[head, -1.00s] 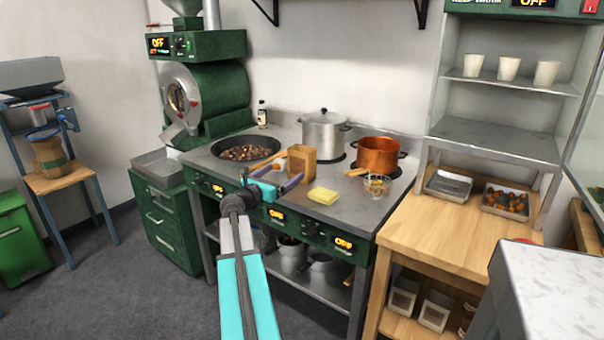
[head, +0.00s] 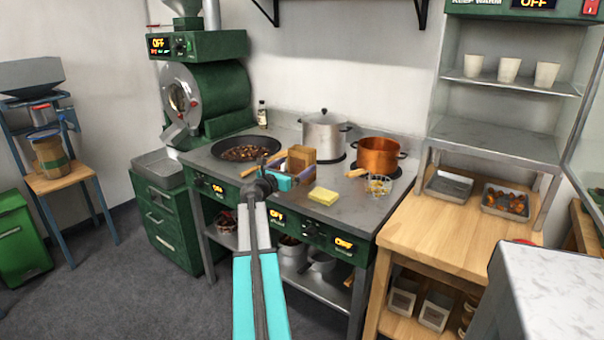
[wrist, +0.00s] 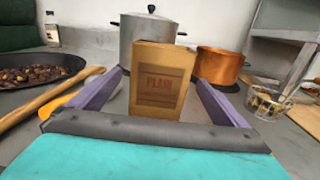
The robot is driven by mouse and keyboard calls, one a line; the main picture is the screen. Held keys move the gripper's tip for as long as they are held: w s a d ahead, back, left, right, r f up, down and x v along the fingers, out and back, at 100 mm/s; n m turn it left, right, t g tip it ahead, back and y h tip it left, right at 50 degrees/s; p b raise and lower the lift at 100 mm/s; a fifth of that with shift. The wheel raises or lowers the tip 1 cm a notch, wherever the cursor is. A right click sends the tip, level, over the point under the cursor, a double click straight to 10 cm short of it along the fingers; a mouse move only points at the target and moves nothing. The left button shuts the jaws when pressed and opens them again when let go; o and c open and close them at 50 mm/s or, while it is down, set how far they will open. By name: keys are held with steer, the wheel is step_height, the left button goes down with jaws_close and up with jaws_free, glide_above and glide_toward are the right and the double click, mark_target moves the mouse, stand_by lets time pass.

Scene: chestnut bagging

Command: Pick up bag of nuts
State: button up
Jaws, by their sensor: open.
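The bag of nuts is a brown paper bag (head: 301,156) standing on the stove top between the dark pan and the pots. In the wrist view my gripper (wrist: 159,82) is open, with one purple finger on each side of the bag's lower part. Gaps show between fingers and bag. The bag's base is partly hidden in the head view by my gripper.
A pan of chestnuts (head: 245,148) is to the left, with wooden utensils (wrist: 45,100) beside my left finger. A steel pot (head: 323,135) and copper pot (head: 378,156) stand behind and right. A yellow sponge (head: 323,196) and wire basket (head: 379,185) lie right.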

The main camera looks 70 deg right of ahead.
steer(key=shift+d, duration=0.15)
steer(key=shift+s+d+f, duration=0.1)
steer(key=shift+s+d, duration=0.1)
steer(key=shift+d, duration=0.65)
steer(key=shift+s+d+r, duration=0.1)
steer(key=shift+s+d, duration=0.05)
steer(key=shift+d, duration=0.7)
steer(key=shift+s+d+f, duration=0.1)
steer(key=shift+s+d, duration=0.1)
steer(key=shift+d, duration=0.65)
steer(key=c, duration=1.3)
